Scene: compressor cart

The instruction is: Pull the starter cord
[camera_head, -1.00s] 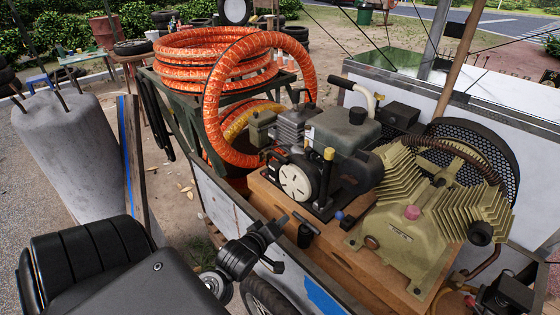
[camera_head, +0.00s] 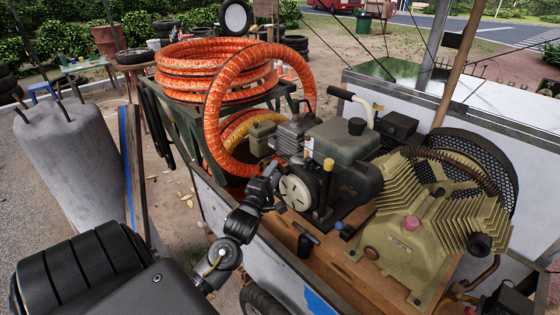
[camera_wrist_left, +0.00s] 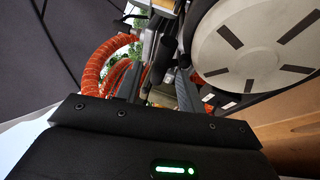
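The small engine (camera_head: 345,140) sits on the compressor cart, with a round white starter cover (camera_head: 295,188) on its near-left side. My left gripper (camera_head: 271,174) is just left of the cover, close to it. In the left wrist view the white cover (camera_wrist_left: 255,45) fills the upper right. My left fingers (camera_wrist_left: 160,88) look spread apart there, with background showing between them. A dark part of the engine shows beyond the fingertips; I cannot tell whether it is the cord handle. The cord itself is not clear. My right gripper is not in view.
The tan finned compressor (camera_head: 415,240) stands right of the engine. A black tool (camera_head: 306,233) is on the wooden deck (camera_head: 340,260). Orange hose (camera_head: 215,75) is coiled behind on a dark stand. A grey concrete cylinder (camera_head: 75,160) stands at left. The cart's side wall (camera_head: 217,212) is below my arm.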

